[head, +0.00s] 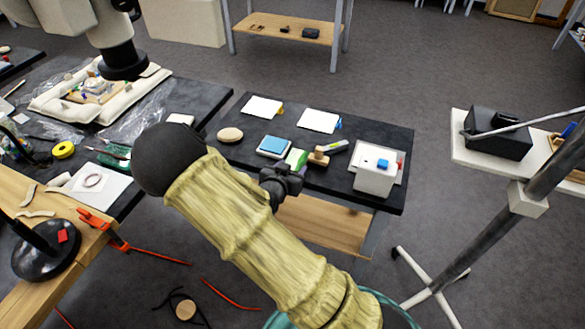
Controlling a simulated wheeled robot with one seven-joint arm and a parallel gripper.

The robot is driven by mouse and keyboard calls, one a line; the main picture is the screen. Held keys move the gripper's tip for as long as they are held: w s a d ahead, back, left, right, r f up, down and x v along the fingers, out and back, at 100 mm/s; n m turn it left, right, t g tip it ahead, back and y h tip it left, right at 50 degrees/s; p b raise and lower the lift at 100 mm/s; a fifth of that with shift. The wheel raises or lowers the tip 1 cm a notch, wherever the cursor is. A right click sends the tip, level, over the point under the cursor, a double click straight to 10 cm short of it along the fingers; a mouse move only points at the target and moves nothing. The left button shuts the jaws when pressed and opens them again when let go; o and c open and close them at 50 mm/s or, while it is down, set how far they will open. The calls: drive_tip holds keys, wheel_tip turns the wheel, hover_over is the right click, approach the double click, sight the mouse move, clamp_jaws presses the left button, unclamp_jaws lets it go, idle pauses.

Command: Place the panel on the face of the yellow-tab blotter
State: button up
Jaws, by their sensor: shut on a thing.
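The yellow-tab blotter (261,107) is a white sheet lying flat at the back left of the dark table, with a yellow tab at its right edge. Its face looks bare. A second white blotter (318,121) with a blue tab lies to its right. My gripper (288,173) is dark and small in the head view, over the table's front edge, nearer to me than both blotters. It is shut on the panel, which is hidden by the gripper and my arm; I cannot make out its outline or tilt.
By my gripper are a green-and-white block (296,157), a blue pad in a tray (275,146) and a wooden-handled tool (319,157). An oval wooden piece (230,134) lies left. A white box (374,180) stands right. Bare tabletop (290,125) shows between the blotters.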

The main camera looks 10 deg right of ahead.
wheel_tip(320, 180, up, 10)
drive_tip(key=shift+f+p, duration=0.25)
drive_tip(key=shift+p, duration=0.2)
idle(0.6)
